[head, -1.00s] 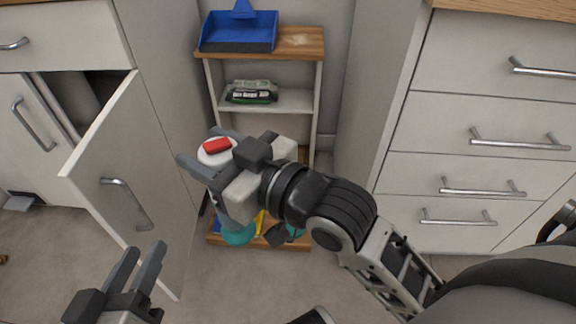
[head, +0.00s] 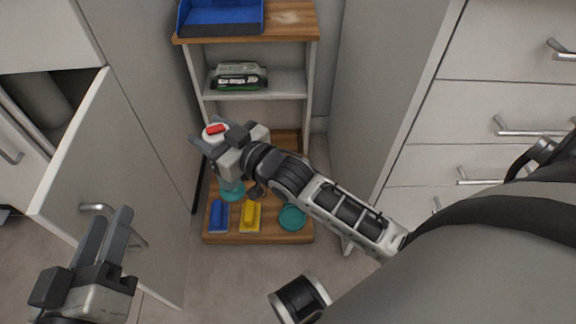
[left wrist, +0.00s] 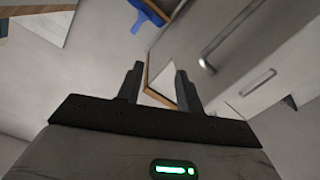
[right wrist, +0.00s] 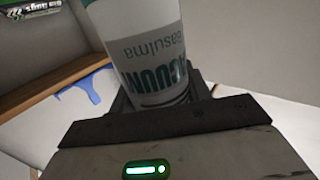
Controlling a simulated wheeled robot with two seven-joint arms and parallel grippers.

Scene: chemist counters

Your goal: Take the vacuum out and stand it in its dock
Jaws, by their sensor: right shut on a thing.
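The vacuum is a white and teal cylinder with a red button on top (head: 216,129). My right gripper (head: 204,147) is shut around its upper body. In the right wrist view the vacuum's printed white side (right wrist: 145,50) fills the space between the fingers. Its teal lower end (head: 232,190) shows below the gripper over the back of the bottom shelf; whether it touches is hidden. A flat round teal piece (head: 292,217), possibly the dock, lies at the right of that shelf. My left gripper (head: 109,213) is open and empty at lower left, near the open cabinet door.
The shelf unit's wooden bottom board (head: 260,238) also carries a blue block (head: 218,215) and a yellow block (head: 250,215). The open cabinet door (head: 110,170) stands left; drawers (head: 490,120) stand right.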

